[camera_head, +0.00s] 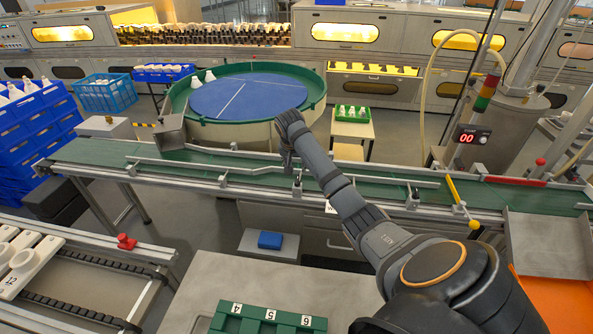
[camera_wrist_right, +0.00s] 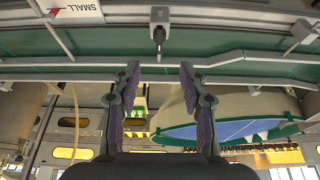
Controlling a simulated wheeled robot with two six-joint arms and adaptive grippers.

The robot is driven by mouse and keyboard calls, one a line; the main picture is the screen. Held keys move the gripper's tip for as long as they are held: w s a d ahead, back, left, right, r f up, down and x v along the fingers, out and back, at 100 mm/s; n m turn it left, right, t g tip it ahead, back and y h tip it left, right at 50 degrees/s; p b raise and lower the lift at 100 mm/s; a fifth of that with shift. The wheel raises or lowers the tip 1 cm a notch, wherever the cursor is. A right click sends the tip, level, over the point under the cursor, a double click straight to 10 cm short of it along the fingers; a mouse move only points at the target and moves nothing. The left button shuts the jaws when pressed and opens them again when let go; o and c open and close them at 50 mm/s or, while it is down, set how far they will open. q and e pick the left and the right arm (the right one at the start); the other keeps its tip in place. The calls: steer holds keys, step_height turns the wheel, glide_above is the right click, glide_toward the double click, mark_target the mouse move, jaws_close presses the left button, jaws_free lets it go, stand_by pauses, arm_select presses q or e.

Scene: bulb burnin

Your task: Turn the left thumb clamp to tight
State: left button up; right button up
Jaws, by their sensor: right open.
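My right gripper (camera_head: 286,157) reaches over the green conveyor in the head view. In the right wrist view my right gripper (camera_wrist_right: 160,70) is open, with nothing between its fingers. A small grey clamp with a dark screw (camera_wrist_right: 158,34) lies straight ahead of the fingertips, apart from them. In the head view this looks like the clamp on the near guide rail (camera_head: 297,184), just below the gripper. Another clamp (camera_head: 223,180) sits farther left on the same rail. I cannot tell for sure which one is the left thumb clamp, nor how tight either is. My left gripper is out of view.
Guide rails (camera_head: 370,176) run along the conveyor. A blue-topped turntable (camera_head: 248,97) with a green rim stands behind it. A yellow lever (camera_head: 456,192) and a red 00 display (camera_head: 471,137) are at right. A green numbered rack (camera_head: 268,318) lies on the near bench.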

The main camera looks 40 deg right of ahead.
mark_target(297, 180)
steer(key=x, duration=0.8)
steer(key=shift+d+f, duration=0.1)
steer(key=shift+f, duration=0.3)
steer(key=shift+d+f, duration=0.1)
steer(key=shift+f, duration=0.4)
steer(key=shift+w+d+f, duration=0.1)
steer(key=shift+w+f, duration=0.05)
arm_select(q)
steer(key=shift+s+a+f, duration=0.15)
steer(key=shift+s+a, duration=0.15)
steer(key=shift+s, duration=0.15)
arm_select(e)
jaws_close()
